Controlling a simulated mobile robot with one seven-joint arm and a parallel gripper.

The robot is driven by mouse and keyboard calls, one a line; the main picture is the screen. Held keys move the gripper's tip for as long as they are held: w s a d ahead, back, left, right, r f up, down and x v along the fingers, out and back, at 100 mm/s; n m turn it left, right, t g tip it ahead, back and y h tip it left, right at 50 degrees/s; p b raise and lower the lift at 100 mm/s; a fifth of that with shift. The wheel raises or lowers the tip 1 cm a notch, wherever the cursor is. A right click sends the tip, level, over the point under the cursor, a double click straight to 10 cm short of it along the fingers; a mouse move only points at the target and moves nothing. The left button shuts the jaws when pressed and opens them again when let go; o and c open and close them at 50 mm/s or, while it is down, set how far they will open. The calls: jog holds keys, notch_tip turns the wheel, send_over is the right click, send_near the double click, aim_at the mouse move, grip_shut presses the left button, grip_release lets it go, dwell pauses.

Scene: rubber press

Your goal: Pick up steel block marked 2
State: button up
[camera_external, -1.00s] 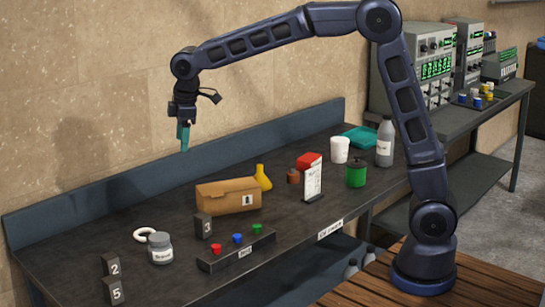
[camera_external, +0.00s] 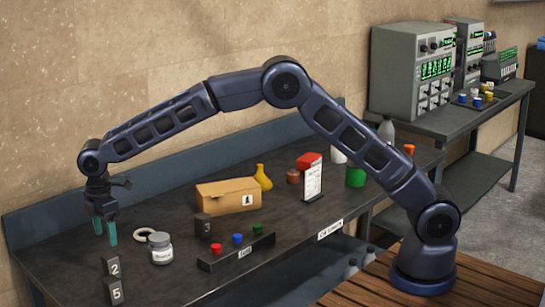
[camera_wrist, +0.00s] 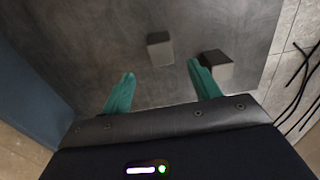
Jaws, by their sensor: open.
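The steel block marked 2 (camera_external: 112,266) stands upright near the table's left end in the external view, just behind the block marked 5 (camera_external: 115,292). My gripper (camera_external: 105,235) points down above the table, behind the block marked 2 and apart from it. Its two teal fingers are spread with nothing between them. In the wrist view my gripper (camera_wrist: 161,72) shows two grey blocks beyond its fingertips. By its place farther from the front edge, the left one looks like the block marked 2 (camera_wrist: 160,52). The other block (camera_wrist: 219,68) is partly behind the right finger. No numbers are readable there.
A white ring (camera_external: 144,234) and a grey jar (camera_external: 160,248) stand to the right of my gripper. The block marked 3 (camera_external: 203,226), a rack (camera_external: 237,250) with coloured pieces and a cardboard box (camera_external: 228,196) are farther right. The backboard (camera_external: 60,215) runs behind.

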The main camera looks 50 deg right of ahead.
aim_at(109, 255)
notch_tip(109, 255, down, 11)
jog(key=shift+s+r, duration=0.1)
jog(key=shift+r, duration=0.2)
grip_shut()
dwell(0.6)
